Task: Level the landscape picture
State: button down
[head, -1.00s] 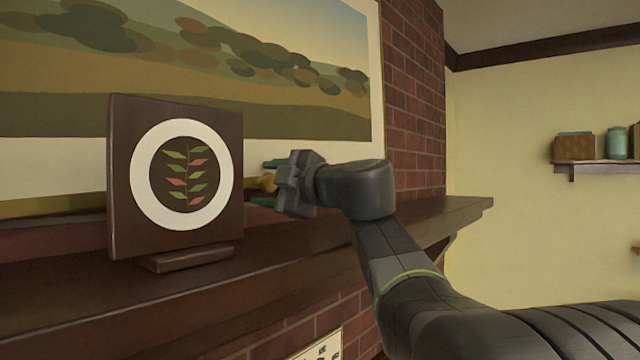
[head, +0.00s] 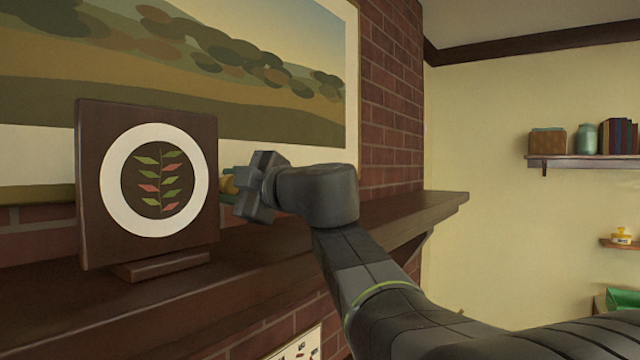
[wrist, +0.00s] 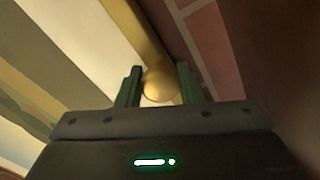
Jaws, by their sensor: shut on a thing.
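The landscape picture (head: 215,105) hangs on the brick chimney wall above the mantel. It has a white mat and a thin gold frame (wrist: 136,22). Its lower left part is behind a dark plaque, and its top is out of view. I cannot tell whether it is exactly level. My gripper (head: 232,184) is at the picture's lower edge, just right of the plaque.
The dark plaque (head: 200,150) with a white ring and leaf design stands upright on the wooden mantel (head: 405,212), close to my gripper. Brick wall (head: 390,110) lies right of the picture. A shelf (head: 580,160) with a basket, jar and books is on the far wall.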

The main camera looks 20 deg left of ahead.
jog(key=c, duration=1)
grip_release()
jog(key=b+v, duration=0.2)
jog(key=v, duration=1.2)
jog(key=shift+a+b, duration=0.1)
jog(key=shift+b, duration=0.2)
jog(key=p+x, duration=0.2)
jog(key=x, duration=1.1)
jog(key=shift+w+a+p, duration=0.15)
jog(key=shift+a+p, duration=0.15)
jog(key=shift+a, duration=0.1)
jog(key=shift+d, duration=0.15)
